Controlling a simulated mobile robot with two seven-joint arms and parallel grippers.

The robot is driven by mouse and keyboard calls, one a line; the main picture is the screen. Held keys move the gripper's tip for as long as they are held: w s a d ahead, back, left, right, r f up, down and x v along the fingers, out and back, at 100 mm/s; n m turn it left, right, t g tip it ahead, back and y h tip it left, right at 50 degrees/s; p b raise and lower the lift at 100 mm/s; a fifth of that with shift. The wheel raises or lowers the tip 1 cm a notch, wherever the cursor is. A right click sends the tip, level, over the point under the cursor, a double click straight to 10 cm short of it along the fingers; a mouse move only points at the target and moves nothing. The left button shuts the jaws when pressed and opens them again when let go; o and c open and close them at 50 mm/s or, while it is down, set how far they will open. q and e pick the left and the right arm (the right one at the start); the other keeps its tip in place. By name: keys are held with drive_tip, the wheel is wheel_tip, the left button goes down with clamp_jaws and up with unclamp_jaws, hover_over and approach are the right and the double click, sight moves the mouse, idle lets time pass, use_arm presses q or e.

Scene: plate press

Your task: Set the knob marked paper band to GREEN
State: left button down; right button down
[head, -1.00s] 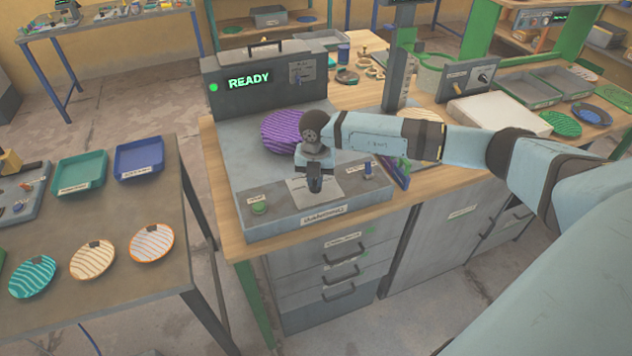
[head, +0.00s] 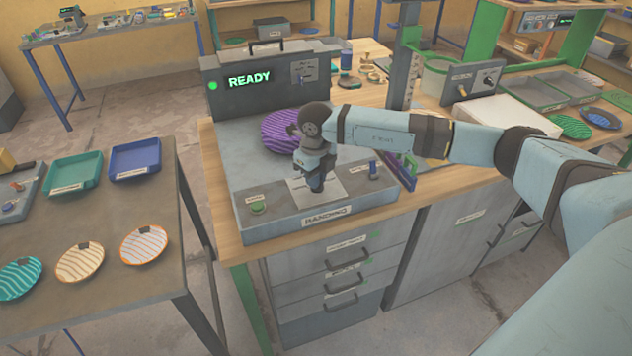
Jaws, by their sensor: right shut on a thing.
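The banding machine (head: 227,199) stands on the wooden bench, with a lit READY display (head: 249,81) and a sloped front panel marked BANDING. My right gripper (head: 316,188) points down at the pale plate (head: 333,186) in the middle of this panel. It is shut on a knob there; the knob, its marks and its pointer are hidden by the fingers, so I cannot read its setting. A green button (head: 257,207) is at the panel's left and a blue switch (head: 373,168) at its right. My left gripper is out of view.
A purple striped plate (head: 279,132) lies on the machine behind my right wrist. A side table at left holds striped plates (head: 144,245), a teal tray (head: 73,174) and a blue tray (head: 135,160). A grey box with a knob (head: 472,82) stands to the right.

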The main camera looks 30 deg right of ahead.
drive_tip(key=n+b, duration=0.2)
drive_tip(key=n, duration=0.1)
drive_tip(key=shift+a+n+b, duration=0.1)
drive_tip(key=shift+n+b, duration=0.35)
drive_tip(key=shift+n, duration=0.75)
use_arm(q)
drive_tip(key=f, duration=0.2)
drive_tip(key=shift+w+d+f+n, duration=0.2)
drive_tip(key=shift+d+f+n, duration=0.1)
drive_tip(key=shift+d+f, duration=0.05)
use_arm(e)
drive_tip(key=shift+n, duration=0.6)
use_arm(q)
drive_tip(key=shift+b, duration=0.3)
use_arm(e)
drive_tip(key=shift+r, duration=0.1)
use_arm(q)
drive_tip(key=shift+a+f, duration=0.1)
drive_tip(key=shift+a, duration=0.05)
use_arm(e)
drive_tip(key=c, duration=1.1)
unclamp_jaws()
drive_tip(key=shift+c, duration=0.2)
